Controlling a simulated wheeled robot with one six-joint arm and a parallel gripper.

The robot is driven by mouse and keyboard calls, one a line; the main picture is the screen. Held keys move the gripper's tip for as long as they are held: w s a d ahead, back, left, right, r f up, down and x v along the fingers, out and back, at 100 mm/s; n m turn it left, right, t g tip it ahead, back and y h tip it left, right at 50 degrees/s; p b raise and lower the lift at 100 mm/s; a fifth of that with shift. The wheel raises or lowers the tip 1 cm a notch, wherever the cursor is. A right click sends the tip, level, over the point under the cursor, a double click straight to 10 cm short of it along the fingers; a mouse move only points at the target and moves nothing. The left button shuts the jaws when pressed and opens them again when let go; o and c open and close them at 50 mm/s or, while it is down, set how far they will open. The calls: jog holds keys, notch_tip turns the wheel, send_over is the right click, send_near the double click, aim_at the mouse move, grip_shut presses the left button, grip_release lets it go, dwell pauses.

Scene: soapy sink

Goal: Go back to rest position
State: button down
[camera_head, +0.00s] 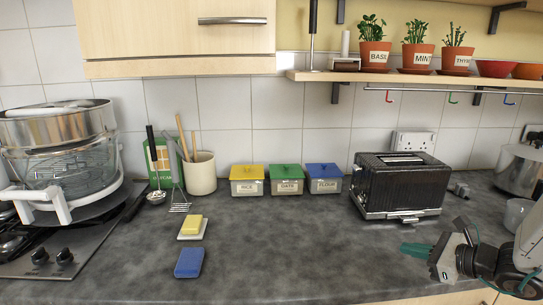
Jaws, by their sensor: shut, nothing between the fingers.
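My gripper (417,250) is at the lower right of the head view, low over the front right part of the dark countertop (300,255). Its teal fingertips point left and are shut with nothing held between them. My white and black arm reaches in from the right edge of the picture. The gripper is in front of the black toaster (402,184) and apart from it. Whether the fingertips touch the countertop I cannot tell.
A blue sponge (189,263) and a yellow block on a white dish (193,236) lie at left. Yellow, green and blue-lidded boxes (286,181) stand along the wall. A steel pot (519,170) stands behind my arm. The middle counter is clear.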

jog(key=s+a+r+n+g, duration=0.4)
jog(key=s+a+n+g, duration=0.65)
jog(key=s+n, duration=0.35)
jog(key=s+d+r+n+h, duration=0.2)
jog(key=s+r+n+h, duration=0.6)
jog(key=s+n, duration=0.2)
jog(key=shift+n+t, duration=0.35)
jog(key=shift+n, duration=0.75)
jog(key=shift+s, duration=0.1)
